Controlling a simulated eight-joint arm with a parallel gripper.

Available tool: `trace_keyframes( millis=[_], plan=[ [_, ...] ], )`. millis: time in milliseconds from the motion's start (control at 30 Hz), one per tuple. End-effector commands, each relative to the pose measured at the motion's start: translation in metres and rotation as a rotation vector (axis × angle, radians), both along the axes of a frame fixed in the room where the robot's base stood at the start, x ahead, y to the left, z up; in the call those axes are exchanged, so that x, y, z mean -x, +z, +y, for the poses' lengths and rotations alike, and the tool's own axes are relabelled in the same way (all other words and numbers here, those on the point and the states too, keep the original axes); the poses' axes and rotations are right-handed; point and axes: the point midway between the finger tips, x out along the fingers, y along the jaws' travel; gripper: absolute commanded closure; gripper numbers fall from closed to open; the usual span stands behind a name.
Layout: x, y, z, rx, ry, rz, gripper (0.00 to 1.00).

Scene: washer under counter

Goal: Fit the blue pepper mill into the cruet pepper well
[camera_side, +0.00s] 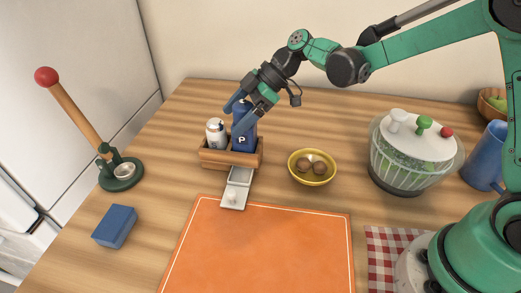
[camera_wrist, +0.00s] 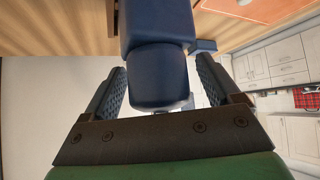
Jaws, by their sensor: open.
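The blue pepper mill (camera_side: 243,138), marked with a white P, stands upright in the right part of the wooden cruet (camera_side: 217,159), beside a white shaker (camera_side: 215,132). The pepper well itself is hidden by the mill and the cruet wall, so I cannot see how deep the mill sits. My gripper (camera_side: 240,112) is at the mill's upper part, with its fingers on either side. In the wrist view the mill's dark blue top (camera_wrist: 158,78) lies between the two open fingers, with a gap on each side.
A grey metal piece (camera_side: 235,188) lies in front of the cruet, by the orange mat (camera_side: 262,245). A yellow bowl (camera_side: 312,167) with brown items stands to the right. A blue block (camera_side: 114,227) and a green-based press (camera_side: 120,173) stand left. A salad spinner (camera_side: 413,155) is farther right.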

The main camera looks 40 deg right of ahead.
Motion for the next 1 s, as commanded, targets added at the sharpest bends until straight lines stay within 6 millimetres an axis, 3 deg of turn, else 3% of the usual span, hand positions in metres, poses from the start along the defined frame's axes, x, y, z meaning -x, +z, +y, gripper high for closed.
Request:
trace_keyframes(
  millis=[400,667,833,1000],
  plan=[
    [0.021,0.062,-0.059,0.0,-0.004,0.001,0.17],
    [0.03,0.081,-0.076,0.007,-0.019,0.012,0.17],
    [0.056,0.077,-0.075,0.087,-0.239,0.129,0.17],
    [0.099,0.062,-0.082,0.178,-0.665,0.228,0.17]
  ],
)
